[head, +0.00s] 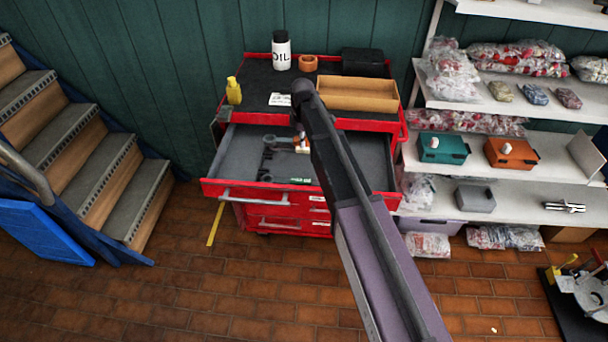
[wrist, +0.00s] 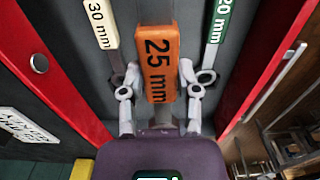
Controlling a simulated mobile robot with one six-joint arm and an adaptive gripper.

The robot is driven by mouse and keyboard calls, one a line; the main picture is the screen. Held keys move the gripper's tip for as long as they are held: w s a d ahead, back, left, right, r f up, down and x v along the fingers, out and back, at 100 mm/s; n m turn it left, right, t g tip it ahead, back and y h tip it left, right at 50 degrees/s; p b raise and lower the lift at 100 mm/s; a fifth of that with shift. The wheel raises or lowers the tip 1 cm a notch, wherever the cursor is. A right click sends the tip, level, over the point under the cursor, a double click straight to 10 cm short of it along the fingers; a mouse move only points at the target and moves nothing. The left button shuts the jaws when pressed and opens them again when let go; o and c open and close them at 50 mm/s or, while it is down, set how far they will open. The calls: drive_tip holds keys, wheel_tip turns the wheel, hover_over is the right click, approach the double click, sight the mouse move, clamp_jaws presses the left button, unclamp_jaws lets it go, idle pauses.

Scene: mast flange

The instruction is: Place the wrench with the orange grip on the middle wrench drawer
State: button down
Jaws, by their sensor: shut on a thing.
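The wrench with the orange grip (wrist: 158,62), marked 25 mm, lies between the two fingers of my gripper (wrist: 160,80) in the wrist view. My gripper is shut on that grip. The wrench is over the open drawer (head: 235,150) of the red tool cabinet, between two other wrenches. I cannot tell whether it touches the drawer floor. In the wrist view, a cream-gripped wrench (wrist: 98,22) marked 30 mm is on the left and a green-gripped wrench (wrist: 217,22) marked 20 mm on the right. In the head view my arm hides much of the gripper.
On the cabinet top stand an oil bottle (head: 281,50), a yellow bottle (head: 233,91), an orange ring-shaped part (head: 308,63) and an open cardboard box (head: 357,95). Loaded shelves (head: 545,190) stand close on the right. Stairs (head: 75,150) are at the left.

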drive_tip(key=shift+f+b, duration=0.3)
drive_tip(key=shift+f, duration=0.3)
drive_tip(key=shift+f, duration=0.1)
drive_tip(key=b, duration=0.6)
hover_over(303, 167)
wheel_tip(303, 167, down, 6)
drive_tip(key=shift+f+b, duration=1.9)
drive_tip(key=shift+b, duration=0.1)
drive_tip(key=shift+f, duration=0.15)
drive_tip(key=shift+c, duration=1.6)
unclamp_jaws()
drive_tip(key=shift+r, duration=0.2)
wheel_tip(303, 167, up, 12)
drive_tip(key=p, duration=1.2)
drive_tip(key=shift+s, duration=0.1)
